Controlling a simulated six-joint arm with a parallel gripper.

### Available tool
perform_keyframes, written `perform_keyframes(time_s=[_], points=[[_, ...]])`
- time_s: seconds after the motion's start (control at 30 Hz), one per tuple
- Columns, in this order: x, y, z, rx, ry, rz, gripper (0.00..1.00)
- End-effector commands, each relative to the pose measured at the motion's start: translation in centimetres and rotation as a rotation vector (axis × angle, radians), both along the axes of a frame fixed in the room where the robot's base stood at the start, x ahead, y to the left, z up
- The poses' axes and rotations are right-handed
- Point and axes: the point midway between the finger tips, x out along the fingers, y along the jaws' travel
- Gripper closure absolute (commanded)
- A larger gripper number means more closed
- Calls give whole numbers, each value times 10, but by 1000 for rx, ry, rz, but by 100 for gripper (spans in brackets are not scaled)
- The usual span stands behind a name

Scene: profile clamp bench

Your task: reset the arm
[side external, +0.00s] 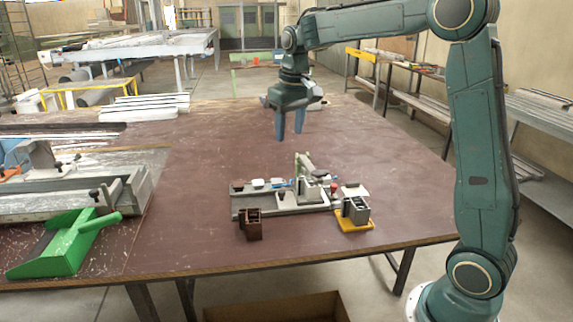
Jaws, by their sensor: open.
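My gripper (290,124) hangs above the brown table (190,221), pointing down. Its two blue-grey fingers are apart with nothing between them. Below it stands the clamp fixture (270,205), a grey base with a raised clamp lever (303,166) and a red knob (333,187). A dark brown profile piece (250,224) stands on the table in front of the fixture's left part. A grey profile piece (356,211) sits on a yellow block (354,225) at the fixture's right end. My gripper is clear of all of them.
A green dustpan-like scoop (62,247) lies at the table's front left. Behind it are a grey metal machine (70,190) and stacked white strips (150,106). A cardboard box (280,308) is under the front edge. The table's right side is clear.

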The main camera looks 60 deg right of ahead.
Motion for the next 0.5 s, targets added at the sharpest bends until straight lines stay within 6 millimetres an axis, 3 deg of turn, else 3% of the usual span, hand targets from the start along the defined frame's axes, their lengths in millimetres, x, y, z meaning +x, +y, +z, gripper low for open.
perform_keyframes(time_s=[0.2, 0.5], points=[[-42, 27, 23, -8, -58, 38, 55], [-102, 58, 38, -13, -132, 89, 55]])
